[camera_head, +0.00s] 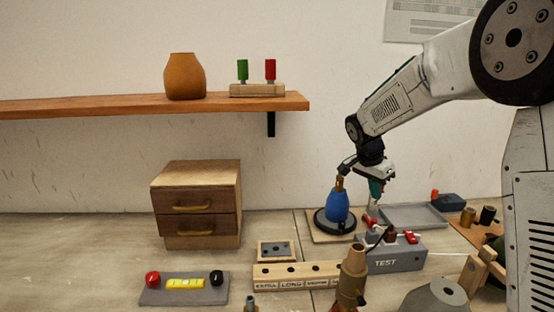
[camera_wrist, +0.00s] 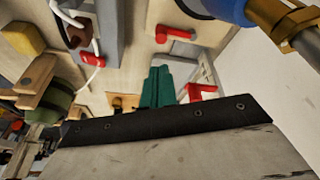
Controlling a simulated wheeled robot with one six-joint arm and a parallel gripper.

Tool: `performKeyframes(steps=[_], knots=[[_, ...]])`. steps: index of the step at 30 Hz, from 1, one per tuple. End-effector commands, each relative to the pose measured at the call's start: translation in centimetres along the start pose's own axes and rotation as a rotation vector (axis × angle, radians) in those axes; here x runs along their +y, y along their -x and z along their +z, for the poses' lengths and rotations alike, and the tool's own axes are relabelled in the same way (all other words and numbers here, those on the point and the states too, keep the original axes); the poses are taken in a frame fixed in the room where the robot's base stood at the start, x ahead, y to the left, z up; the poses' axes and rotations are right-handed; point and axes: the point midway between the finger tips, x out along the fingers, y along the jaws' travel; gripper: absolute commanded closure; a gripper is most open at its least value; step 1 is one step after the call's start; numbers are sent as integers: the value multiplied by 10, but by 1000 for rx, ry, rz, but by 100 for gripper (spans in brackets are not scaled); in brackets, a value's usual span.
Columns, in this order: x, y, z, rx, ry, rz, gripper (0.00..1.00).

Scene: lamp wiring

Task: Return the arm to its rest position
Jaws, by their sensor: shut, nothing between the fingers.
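My gripper (camera_head: 376,196) is at the right of the head view, pointing down just right of a blue lamp body (camera_head: 337,207). Its green fingers are together and empty; they also show in the wrist view (camera_wrist: 156,84). The lamp body has a brass top and stands upright on a black disc on a wooden board. My arm reaches from the upper right, bent down at the wrist. A grey TEST box (camera_head: 397,256) with red parts on top stands in front of the gripper. Whether the fingers touch anything below is hard to tell.
A grey tray (camera_head: 428,223) lies right of the gripper. A labelled wooden block (camera_head: 310,282) and a brass lamp body (camera_head: 352,270) stand in front. A drawer cabinet (camera_head: 197,177) is at left, beneath a wall shelf (camera_head: 130,105). Free air lies above the table's middle.

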Motion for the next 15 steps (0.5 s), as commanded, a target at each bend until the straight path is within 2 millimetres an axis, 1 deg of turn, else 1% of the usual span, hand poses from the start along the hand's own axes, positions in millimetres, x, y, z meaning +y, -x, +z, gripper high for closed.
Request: performKeyframes(steps=[2,3,5,8,14,15], knots=[[10,-8,10,-30,100,29,100],[18,-12,18,-51,162,47,100],[33,-11,29,-83,256,63,100],[65,1,48,-136,410,70,100],[131,35,84,-220,671,39,100],[145,41,92,-234,718,26,100]])
